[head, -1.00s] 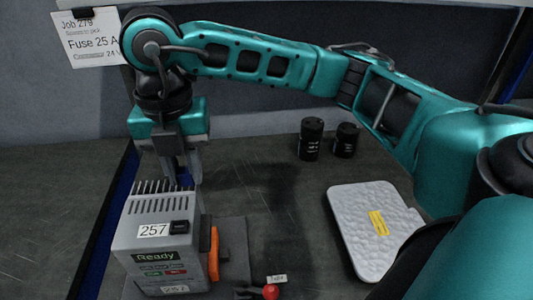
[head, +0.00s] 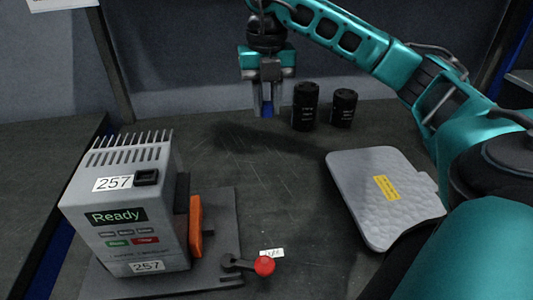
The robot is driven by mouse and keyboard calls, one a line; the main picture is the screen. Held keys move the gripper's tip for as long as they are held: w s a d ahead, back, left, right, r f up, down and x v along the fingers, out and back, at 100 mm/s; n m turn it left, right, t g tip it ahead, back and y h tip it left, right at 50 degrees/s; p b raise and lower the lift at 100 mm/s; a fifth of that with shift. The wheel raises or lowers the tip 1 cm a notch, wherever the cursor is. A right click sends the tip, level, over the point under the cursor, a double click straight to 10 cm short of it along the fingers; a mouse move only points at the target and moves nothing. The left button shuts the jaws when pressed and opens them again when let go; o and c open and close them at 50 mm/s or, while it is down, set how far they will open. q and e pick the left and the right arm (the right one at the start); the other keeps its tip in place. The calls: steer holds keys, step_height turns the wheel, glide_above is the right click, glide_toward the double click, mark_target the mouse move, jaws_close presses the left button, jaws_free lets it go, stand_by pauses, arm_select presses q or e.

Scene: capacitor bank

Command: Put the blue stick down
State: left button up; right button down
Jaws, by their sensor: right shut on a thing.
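My right gripper (head: 267,100) points down above the far middle of the dark bench, left of two black cylinders. It is shut on a small blue piece, the blue stick (head: 267,110), which shows between the fingertips. Most of the stick is hidden by the fingers. I cannot tell whether its lower end touches the bench. My left gripper is not in view.
A grey device (head: 130,215) marked 257 with a "Ready" screen stands on a plate at front left. A red-knobbed lever (head: 264,265) is beside it. Black cylinders (head: 305,106) stand right of the gripper. A grey pad (head: 370,170) lies on the right. The bench middle (head: 250,165) is clear.

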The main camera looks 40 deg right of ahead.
steer(key=b, duration=0.2)
glide_above(267, 173)
step_height(267, 173, down, 10)
steer(key=shift+r, duration=0.1)
steer(key=shift+f, duration=0.45)
step_height(267, 173, down, 4)
steer(key=shift+r+b, duration=0.2)
steer(key=shift+b, duration=0.55)
steer(key=shift+f, duration=0.1)
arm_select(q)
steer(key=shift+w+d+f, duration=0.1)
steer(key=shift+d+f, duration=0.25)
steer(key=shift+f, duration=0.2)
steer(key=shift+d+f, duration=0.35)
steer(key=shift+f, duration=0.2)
arm_select(e)
steer(key=shift+f, duration=0.6)
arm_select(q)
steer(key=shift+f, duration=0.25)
arm_select(e)
steer(key=c, duration=0.9)
jaws_free()
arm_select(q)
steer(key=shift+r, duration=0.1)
arm_select(e)
steer(key=shift+r, duration=0.15)
